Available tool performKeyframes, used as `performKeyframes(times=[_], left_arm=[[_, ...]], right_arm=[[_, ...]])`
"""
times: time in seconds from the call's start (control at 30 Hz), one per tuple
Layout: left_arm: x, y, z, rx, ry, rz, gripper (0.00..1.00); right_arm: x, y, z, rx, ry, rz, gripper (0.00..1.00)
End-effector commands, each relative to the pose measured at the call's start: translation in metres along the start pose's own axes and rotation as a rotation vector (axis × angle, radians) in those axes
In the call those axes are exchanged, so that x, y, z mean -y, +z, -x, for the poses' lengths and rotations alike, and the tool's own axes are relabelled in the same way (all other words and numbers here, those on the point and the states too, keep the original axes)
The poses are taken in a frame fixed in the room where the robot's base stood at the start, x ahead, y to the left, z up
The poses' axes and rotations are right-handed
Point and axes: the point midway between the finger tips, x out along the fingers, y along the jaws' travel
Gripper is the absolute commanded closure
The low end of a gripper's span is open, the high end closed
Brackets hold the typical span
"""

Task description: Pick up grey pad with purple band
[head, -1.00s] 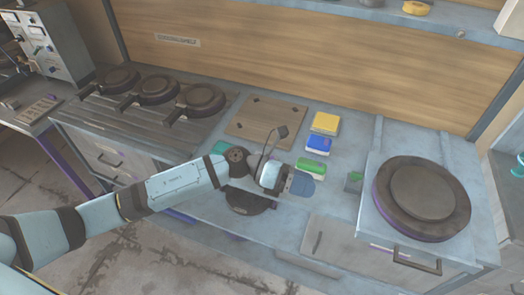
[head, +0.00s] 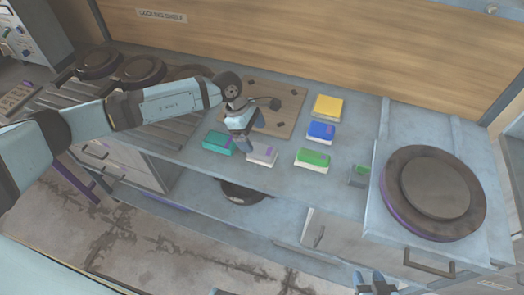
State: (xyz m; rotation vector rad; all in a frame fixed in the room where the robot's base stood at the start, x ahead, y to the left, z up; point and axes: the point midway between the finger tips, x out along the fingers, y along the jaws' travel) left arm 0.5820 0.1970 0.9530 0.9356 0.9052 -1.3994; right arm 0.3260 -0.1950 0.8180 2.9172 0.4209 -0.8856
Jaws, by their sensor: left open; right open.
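The grey pad with a purple band (head: 262,155) lies flat on the counter, between a teal pad (head: 219,143) on its left and a green pad (head: 313,158) on its right. The band is small and faint from here. My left gripper (head: 242,137) is open and points down just above and behind the grey pad's left end. I cannot tell whether it touches the pad. My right gripper (head: 375,284) is open at the bottom edge, well away from the pads and only partly in view.
A blue pad (head: 321,131) and a yellow pad (head: 327,107) lie further back. A wooden board (head: 285,127) is behind my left gripper. A round press plate (head: 435,192) stands at right, with a small grey-green block (head: 358,177) beside it. Round pans (head: 141,71) are at left.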

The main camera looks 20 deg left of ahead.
Motion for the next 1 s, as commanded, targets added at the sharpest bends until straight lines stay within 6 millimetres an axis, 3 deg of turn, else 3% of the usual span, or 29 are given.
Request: performKeyframes(times=[0.33, 0.6, 0.83, 1.0], left_arm=[[0.003, 0.004, -0.025, 0.002, -0.001, 0.000, 0.08], [0.006, 0.008, -0.062, 0.002, 0.000, 0.001, 0.08], [0.006, 0.007, -0.066, 0.001, 0.002, 0.000, 0.08], [0.006, 0.008, -0.066, 0.001, 0.001, 0.000, 0.45]], right_arm=[[0.000, -0.006, 0.003, -0.001, 0.001, 0.000, 0.57], [0.001, -0.017, 0.008, -0.005, 0.001, -0.003, 0.57], [0.001, -0.017, 0.008, -0.006, 0.000, -0.003, 0.57], [0.001, -0.017, 0.008, -0.006, -0.001, -0.003, 0.57]])
